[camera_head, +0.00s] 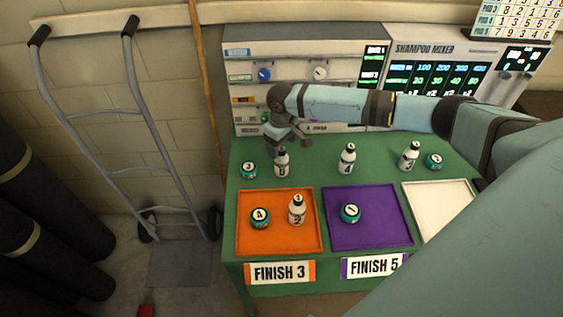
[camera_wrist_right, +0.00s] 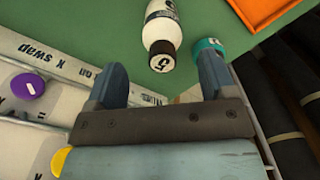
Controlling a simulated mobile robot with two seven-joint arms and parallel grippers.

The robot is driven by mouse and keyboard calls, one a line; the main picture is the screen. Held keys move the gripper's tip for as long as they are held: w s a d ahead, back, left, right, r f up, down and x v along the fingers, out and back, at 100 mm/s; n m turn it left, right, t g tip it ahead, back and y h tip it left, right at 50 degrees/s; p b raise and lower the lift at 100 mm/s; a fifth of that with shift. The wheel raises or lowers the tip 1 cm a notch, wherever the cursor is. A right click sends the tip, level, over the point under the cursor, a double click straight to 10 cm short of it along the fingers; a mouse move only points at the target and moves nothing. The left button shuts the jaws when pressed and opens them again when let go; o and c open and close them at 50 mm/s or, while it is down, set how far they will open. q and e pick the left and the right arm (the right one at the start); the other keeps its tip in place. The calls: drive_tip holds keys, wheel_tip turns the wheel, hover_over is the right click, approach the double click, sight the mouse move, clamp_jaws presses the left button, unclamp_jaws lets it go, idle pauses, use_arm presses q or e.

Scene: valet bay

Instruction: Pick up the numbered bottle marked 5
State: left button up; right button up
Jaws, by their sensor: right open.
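The bottle marked 5 is white with a dark cap; its 5 reads clearly in the right wrist view (camera_wrist_right: 161,25). In the head view the bottle (camera_head: 281,164) stands upright at the back left of the green table, behind the orange tray. My right gripper (camera_head: 287,138) is just above and behind it, its jaws apart. In the right wrist view the open fingers of my right gripper (camera_wrist_right: 162,66) stand to either side of the bottle's cap in the picture. Nothing is held. My left gripper is not in view.
A teal jar (camera_head: 249,170) stands close left of the bottle. Other bottles (camera_head: 347,160) (camera_head: 409,157) and a teal jar (camera_head: 433,161) stand to the right. The orange tray (camera_head: 246,242) and purple tray (camera_head: 385,235) hold items; the white tray (camera_head: 438,208) looks empty. The mixer panel (camera_head: 290,65) stands behind.

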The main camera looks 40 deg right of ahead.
sight(282, 156)
drive_tip(key=f, duration=0.5)
drive_tip(key=shift+s+a+p, duration=0.1)
drive_tip(key=shift+s+p, duration=0.15)
drive_tip(key=shift+p, duration=0.05)
drive_tip(key=c, duration=1.1)
